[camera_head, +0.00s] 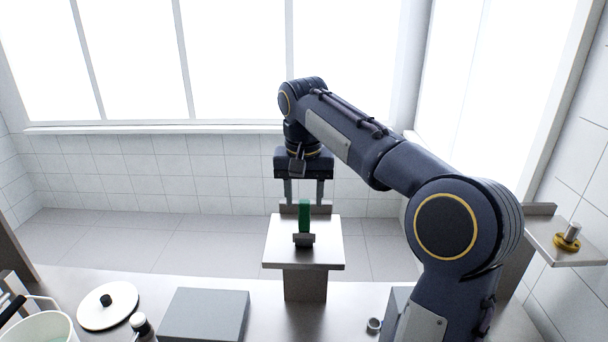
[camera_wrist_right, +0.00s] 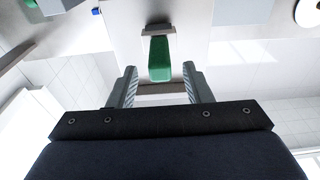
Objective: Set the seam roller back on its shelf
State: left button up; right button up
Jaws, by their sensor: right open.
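The seam roller has a green handle (camera_head: 304,213) standing upright from a dark lower part (camera_head: 304,240). It stands on a small pale shelf (camera_head: 328,252) above the metal counter. My right gripper (camera_head: 304,196) points down over the back of this shelf, open and empty. In the right wrist view the green handle (camera_wrist_right: 160,58) appears in the gap between the two open fingers (camera_wrist_right: 160,80), with clear space on both sides. Whether the fingertips reach down past the handle's top cannot be told. My left gripper is not in view.
A grey block (camera_head: 204,315), a white round lid (camera_head: 107,305) and a white pot (camera_head: 40,328) are on the counter at left. A small metal ring (camera_head: 374,325) lies near my right arm. Another shelf (camera_head: 566,255) at right holds a brass-based piece (camera_head: 568,237).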

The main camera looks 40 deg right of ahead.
notch_tip(320, 180, up, 7)
jog(key=s+a+f+n+t+y, duration=0.2)
jog(key=s+a+f+n, duration=0.1)
jog(key=s+a+f, duration=0.5)
jog(key=s+a+f+n+t+y, duration=0.2)
jog(key=s+a+f+n, duration=0.1)
jog(key=s+a+f, duration=0.6)
jog(key=s+f, duration=0.4)
jog(key=shift+s+f+t+y, duration=0.15)
jog(key=shift+f+t+y, duration=0.15)
jog(key=shift+f, duration=0.05)
jog(key=shift+f, duration=0.1)
